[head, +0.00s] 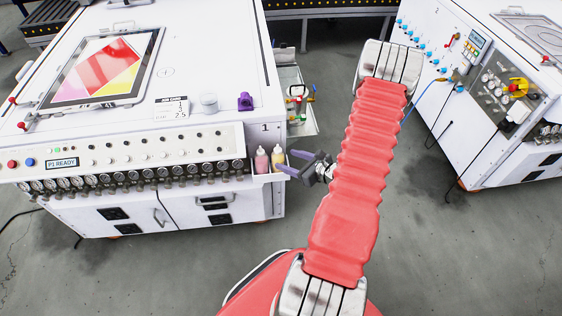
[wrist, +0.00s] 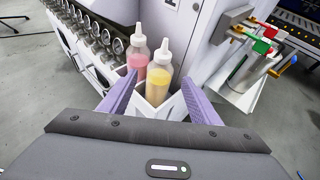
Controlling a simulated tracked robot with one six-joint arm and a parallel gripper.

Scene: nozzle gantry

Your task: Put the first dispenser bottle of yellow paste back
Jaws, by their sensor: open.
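The yellow paste bottle (head: 278,158) stands upright in a white holder (head: 268,184) on the right end of the left machine, beside a pink paste bottle (head: 262,160). In the wrist view the yellow bottle (wrist: 158,80) is nearer to me and the pink bottle (wrist: 138,56) is behind it to the left. My gripper (head: 289,162) is open, its purple fingers pointing at the holder. In the wrist view the fingers (wrist: 160,98) are spread to either side of the yellow bottle, with visible gaps. I cannot tell how deep the bottle sits between them.
A row of gauges (wrist: 100,36) runs along the machine front. A job card (head: 171,108) and a purple object (head: 245,101) lie on the machine top.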

